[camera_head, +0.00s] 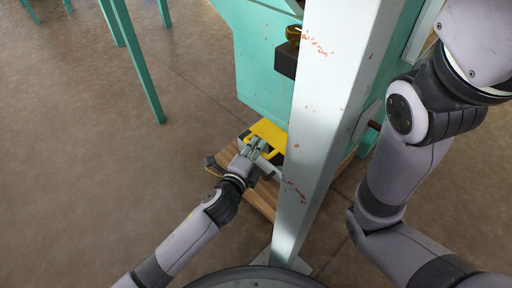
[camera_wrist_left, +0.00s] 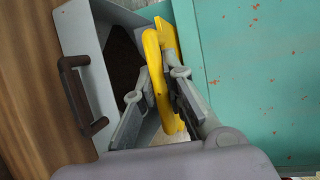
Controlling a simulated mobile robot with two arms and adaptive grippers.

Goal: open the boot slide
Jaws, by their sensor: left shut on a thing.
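The boot slide is a flat yellow plate (camera_head: 268,130) with a yellow handle, at the lower edge of the teal machine housing. It also shows in the left wrist view, where its yellow handle (camera_wrist_left: 154,65) stands between my fingers. My left gripper (camera_head: 256,147) is shut on this handle; in the left wrist view its two fingers (camera_wrist_left: 156,92) press on it from either side. The far end of the slide is hidden by the pale post. My right arm shows at the right, but its gripper is out of view.
A grey open box (camera_wrist_left: 85,32) with a dark brown handle (camera_wrist_left: 82,95) stands on a wooden board (camera_head: 262,200) below the slide. A pale, chipped post (camera_head: 318,120) rises close to the right of my left gripper.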

